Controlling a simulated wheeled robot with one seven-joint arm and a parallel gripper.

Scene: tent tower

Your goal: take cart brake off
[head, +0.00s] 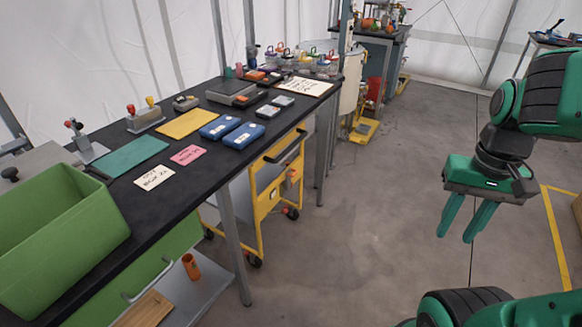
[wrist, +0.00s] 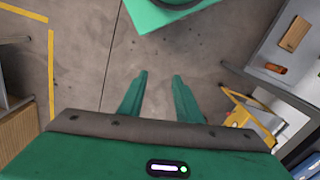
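A yellow cart (head: 259,212) with a black-gripped handle and dark caster wheels stands partly under the black table. A small orange part (head: 294,175) sits on its frame; I cannot tell whether it is the brake. Part of the yellow cart (wrist: 243,112) also shows at the right of the wrist view. My green gripper (head: 464,219) hangs over the floor to the right of the cart, well apart from it, fingers pointing down. In the wrist view its two fingers (wrist: 158,95) are spread with only floor between them.
The black table (head: 215,172) holds a green bin (head: 65,235), blue cases (head: 243,135), cards and mats. A table leg (head: 235,245) stands just in front of the cart. The grey floor (head: 360,230) between cart and gripper is clear.

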